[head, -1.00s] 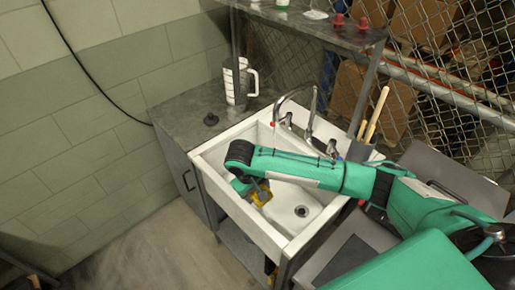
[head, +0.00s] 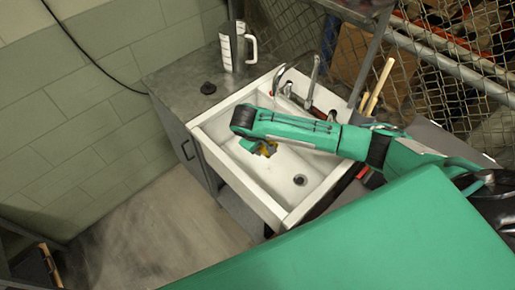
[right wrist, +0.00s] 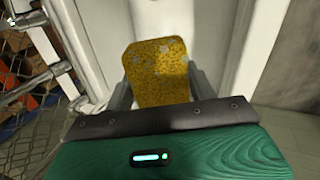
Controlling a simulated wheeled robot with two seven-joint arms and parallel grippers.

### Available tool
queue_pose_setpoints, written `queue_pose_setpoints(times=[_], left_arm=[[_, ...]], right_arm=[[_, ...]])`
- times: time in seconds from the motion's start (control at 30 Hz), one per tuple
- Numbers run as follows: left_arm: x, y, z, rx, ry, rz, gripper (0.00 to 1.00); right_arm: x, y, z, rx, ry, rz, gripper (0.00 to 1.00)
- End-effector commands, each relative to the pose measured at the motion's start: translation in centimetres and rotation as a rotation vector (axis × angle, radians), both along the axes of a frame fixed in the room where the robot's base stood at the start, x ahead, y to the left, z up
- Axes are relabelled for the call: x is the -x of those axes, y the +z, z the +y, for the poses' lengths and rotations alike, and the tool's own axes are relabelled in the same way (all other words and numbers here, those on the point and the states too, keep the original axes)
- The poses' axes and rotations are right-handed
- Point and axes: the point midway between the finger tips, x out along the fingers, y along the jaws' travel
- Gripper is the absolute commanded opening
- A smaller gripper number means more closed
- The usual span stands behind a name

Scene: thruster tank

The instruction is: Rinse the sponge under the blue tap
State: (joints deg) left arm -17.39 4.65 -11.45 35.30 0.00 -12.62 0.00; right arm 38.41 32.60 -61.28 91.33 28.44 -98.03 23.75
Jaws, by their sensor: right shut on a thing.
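The yellow sponge (right wrist: 157,72) is between the fingers of my right gripper (right wrist: 160,92), which is shut on it. In the head view, the sponge (head: 268,150) shows as a small yellow patch below my right gripper (head: 258,147), over the left part of the white sink (head: 310,163). The chrome faucet (head: 314,68) arches over the back of the sink, behind my right forearm. A red part shows near its base; I cannot make out a blue tap. Chrome pipework (right wrist: 62,73) shows left of the sponge in the right wrist view. My left gripper is out of view.
A white-and-grey jug (head: 234,47) and a small black object (head: 208,88) stand on the grey counter (head: 175,78) left of the sink. Wooden handles (head: 377,87) stand upright right of the faucet. The sink's drain (head: 300,180) is clear. A wire fence rises behind.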

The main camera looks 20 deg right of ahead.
Motion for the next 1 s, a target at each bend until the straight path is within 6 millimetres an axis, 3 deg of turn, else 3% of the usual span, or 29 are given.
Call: queue_pose_setpoints(times=[0.7, 1.0], left_arm=[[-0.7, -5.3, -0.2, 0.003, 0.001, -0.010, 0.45], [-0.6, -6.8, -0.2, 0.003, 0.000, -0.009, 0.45]], right_arm=[[-2.3, -1.8, -6.8, 0.002, -0.001, -0.001, 0.32], [-3.1, -2.1, -8.8, 0.001, 0.000, -0.001, 0.32]])
